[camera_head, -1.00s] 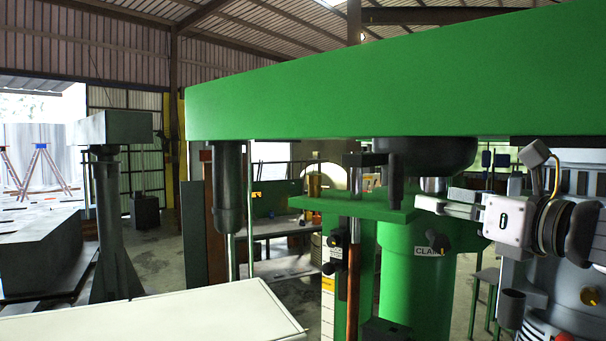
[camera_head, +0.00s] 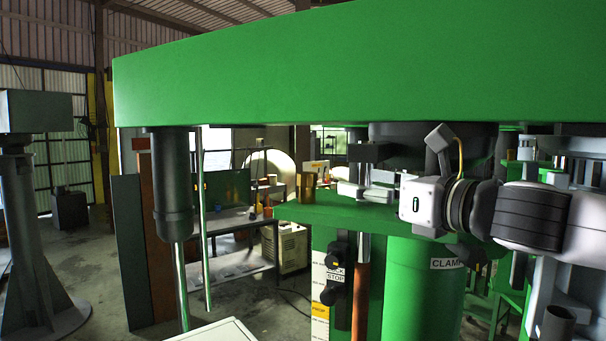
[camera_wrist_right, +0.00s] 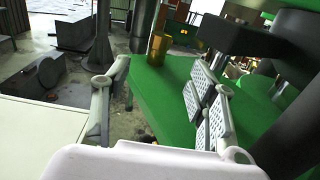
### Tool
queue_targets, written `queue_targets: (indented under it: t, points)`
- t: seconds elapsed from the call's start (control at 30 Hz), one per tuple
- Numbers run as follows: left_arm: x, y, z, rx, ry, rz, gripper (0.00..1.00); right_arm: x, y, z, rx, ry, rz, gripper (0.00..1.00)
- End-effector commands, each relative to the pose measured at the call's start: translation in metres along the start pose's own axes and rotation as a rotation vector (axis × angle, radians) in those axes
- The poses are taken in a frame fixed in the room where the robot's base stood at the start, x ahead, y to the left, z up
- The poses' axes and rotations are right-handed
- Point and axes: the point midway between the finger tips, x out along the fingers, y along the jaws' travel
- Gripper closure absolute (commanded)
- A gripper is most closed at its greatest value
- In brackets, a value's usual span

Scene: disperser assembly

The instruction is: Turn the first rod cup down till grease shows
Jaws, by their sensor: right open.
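A brass-coloured cup (camera_head: 306,187) stands upright at the left end of the green plate (camera_head: 330,212), under the large green beam. It also shows in the right wrist view (camera_wrist_right: 158,48), beyond the fingertips. My right gripper (camera_head: 346,189) comes in from the right over the plate, with its fingertips a short way right of the cup. In the right wrist view its two fingers (camera_wrist_right: 160,70) are spread wide with nothing between them, and the cup lies ahead between their lines. No grease can be made out on the cup. My left gripper is not in view.
A dark block and post (camera_head: 366,153) stand close by the right fingers; the dark block (camera_wrist_right: 233,38) overhangs at right in the wrist view. The green beam (camera_head: 350,75) spans above. A dark column with a bright rod (camera_head: 172,190) hangs at left. A pale panel (camera_head: 215,332) lies low in front.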

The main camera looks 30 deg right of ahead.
Motion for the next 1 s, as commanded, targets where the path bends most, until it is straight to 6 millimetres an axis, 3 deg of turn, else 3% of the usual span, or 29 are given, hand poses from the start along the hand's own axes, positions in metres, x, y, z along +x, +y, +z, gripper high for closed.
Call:
queue_targets:
  t: [0.23, 0.53, 1.0]
  points:
    - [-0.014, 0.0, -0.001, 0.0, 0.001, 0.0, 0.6, 0.037, 0.001, 0.001, 0.006, 0.003, 0.005, 0.47]
    - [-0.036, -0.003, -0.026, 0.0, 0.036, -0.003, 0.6, 0.077, -0.001, 0.001, 0.004, 0.003, -0.001, 0.47]
    - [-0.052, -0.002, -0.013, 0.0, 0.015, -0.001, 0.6, 0.114, -0.003, 0.001, 0.001, 0.003, -0.005, 0.47]
